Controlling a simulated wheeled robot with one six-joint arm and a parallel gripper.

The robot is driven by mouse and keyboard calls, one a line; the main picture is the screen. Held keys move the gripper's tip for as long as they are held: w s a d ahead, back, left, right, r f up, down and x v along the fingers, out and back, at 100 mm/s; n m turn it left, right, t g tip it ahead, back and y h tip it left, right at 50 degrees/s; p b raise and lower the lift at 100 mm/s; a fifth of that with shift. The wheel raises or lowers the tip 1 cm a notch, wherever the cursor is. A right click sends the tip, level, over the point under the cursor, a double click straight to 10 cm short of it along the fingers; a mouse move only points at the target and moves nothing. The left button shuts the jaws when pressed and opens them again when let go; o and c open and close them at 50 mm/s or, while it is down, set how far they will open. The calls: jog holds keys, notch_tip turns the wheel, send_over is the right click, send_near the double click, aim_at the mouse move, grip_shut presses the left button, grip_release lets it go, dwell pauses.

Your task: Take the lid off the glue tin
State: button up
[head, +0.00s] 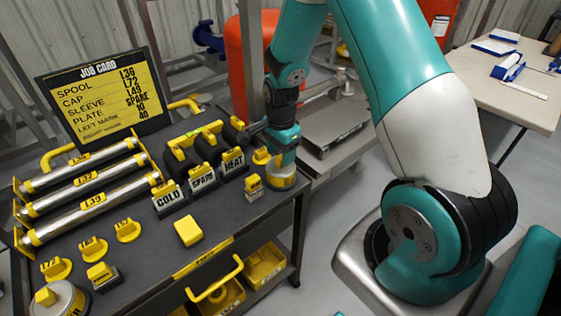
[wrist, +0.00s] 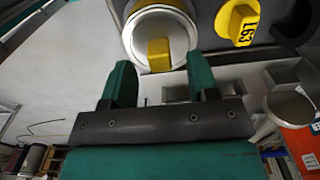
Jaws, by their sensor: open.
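A round tin (wrist: 137,30) with a pale lid (wrist: 177,40) and a yellow block knob (wrist: 158,52) is ahead of my gripper (wrist: 158,70) in the wrist view. The gripper is open and empty, its two teal fingertips apart on either side of the knob in that picture. Whether they reach down to the knob is unclear. In the head view my gripper (head: 283,158) points down over this tin (head: 283,182) at the bench's right edge, hiding its lid. Another round tin (head: 62,303) with a yellow knob is at the lower left. No glue label is readable on either.
A yellow piece marked L63 (wrist: 240,22) stands close beside the tin. COLD (head: 168,199), SPARE (head: 202,179) and HEAT (head: 233,163) blocks and a small yellow-topped block (head: 253,187) are nearby on the bench. Bare bench lies around the yellow box (head: 189,231).

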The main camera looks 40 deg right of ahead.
jog(key=shift+f, duration=1.25)
jog(key=c, duration=1)
jog(key=shift+r, duration=0.15)
